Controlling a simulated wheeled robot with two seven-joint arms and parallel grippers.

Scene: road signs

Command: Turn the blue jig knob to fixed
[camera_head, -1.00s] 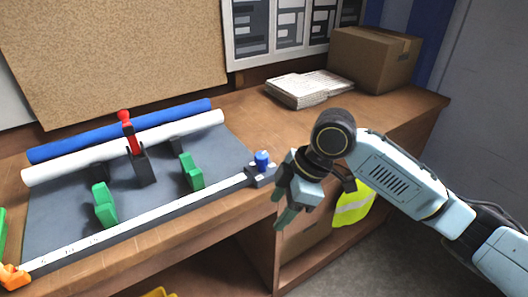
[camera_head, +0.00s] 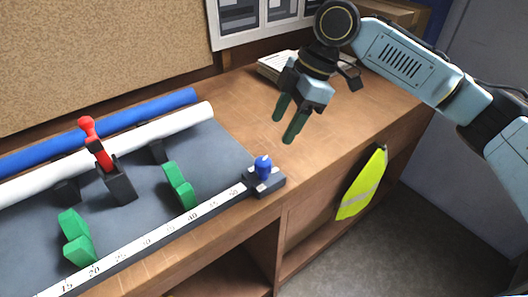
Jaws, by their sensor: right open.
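The blue jig knob (camera_head: 263,168) stands upright on a dark block (camera_head: 266,184) at the right end of a white ruler rail (camera_head: 150,240). My right gripper (camera_head: 286,120) is above the bench, behind and slightly right of the knob in the picture. Its green-tipped fingers point down, parted and empty, clear of the knob. Any setting mark on the knob is too small to read. My left gripper does not show.
Left of the knob lies a grey mat (camera_head: 130,197) with green blocks (camera_head: 180,185), a red-handled clamp (camera_head: 97,145), and white (camera_head: 140,132) and blue (camera_head: 150,112) rolls. A yellow vest (camera_head: 362,185) hangs at the bench front. Bare wood surrounds the knob's right side.

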